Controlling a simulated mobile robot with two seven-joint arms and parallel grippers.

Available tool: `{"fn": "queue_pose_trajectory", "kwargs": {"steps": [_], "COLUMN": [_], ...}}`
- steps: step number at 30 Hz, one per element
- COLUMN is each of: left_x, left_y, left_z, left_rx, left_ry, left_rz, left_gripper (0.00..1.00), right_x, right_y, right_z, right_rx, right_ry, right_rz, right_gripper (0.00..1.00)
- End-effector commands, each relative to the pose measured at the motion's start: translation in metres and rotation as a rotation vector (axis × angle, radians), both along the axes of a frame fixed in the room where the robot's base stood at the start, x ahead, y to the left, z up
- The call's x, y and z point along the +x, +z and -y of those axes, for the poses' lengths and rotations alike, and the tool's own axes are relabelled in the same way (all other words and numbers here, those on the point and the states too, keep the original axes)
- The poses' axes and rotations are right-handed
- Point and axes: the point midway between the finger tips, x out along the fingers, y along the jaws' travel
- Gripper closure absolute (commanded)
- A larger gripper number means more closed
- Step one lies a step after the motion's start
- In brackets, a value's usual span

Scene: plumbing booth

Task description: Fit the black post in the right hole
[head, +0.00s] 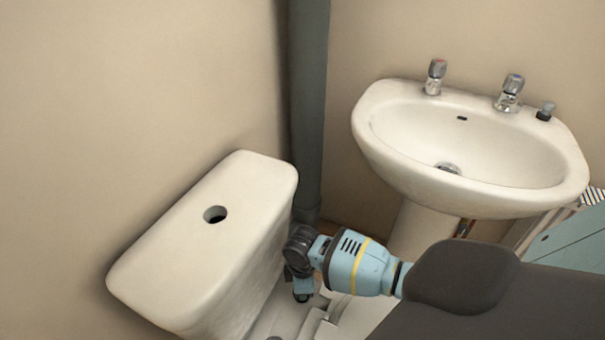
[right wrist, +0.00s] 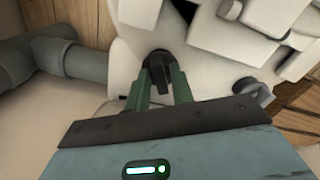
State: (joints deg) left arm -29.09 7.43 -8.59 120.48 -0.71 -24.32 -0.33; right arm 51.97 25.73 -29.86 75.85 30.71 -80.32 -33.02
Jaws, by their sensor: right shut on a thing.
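My right gripper (right wrist: 158,78) has its two green fingers shut on the black post (right wrist: 158,66), seen end-on in the right wrist view. The post is against or just above a white ceramic surface (right wrist: 128,62); I cannot tell whether it sits in a hole, because the post and fingers cover that spot. In the head view my right gripper (head: 303,293) points down beside the white cistern (head: 200,245), low over the white toilet, and the post is not clear there. My left gripper is not in view.
A grey fitting (right wrist: 250,88) stands right of the fingers. Grey pipes (right wrist: 75,65) run at the left. The cistern lid has a round hole (head: 215,214). A washbasin (head: 470,140) with two taps is at the right, and a vertical pipe (head: 308,110) stands behind the cistern.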

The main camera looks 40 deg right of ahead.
Motion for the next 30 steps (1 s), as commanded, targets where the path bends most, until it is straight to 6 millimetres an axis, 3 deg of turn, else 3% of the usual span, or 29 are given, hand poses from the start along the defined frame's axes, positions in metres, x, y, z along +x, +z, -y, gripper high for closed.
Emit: {"fn": "queue_pose_trajectory", "kwargs": {"steps": [2, 3, 8, 17, 30], "left_x": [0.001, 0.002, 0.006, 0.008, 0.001], "left_y": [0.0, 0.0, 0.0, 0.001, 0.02], "left_z": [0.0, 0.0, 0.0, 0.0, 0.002], "left_rx": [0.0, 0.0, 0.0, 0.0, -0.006], "left_ry": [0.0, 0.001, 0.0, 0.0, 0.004], "left_rz": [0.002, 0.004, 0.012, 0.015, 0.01], "left_gripper": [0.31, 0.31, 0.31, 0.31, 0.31], "right_x": [0.0, 0.0, 0.0, 0.0, 0.001], "right_y": [0.0, 0.0, 0.0, 0.001, 0.063], "right_z": [0.0, 0.0, 0.0, 0.0, 0.0], "right_rx": [0.0, 0.0, 0.0, 0.0, 0.0], "right_ry": [0.0, 0.0, 0.0, 0.0, 0.0], "right_rz": [0.0, 0.0, 0.0, 0.0, 0.003], "right_gripper": [1.0, 0.72, 0.51, 0.51, 0.51]}}
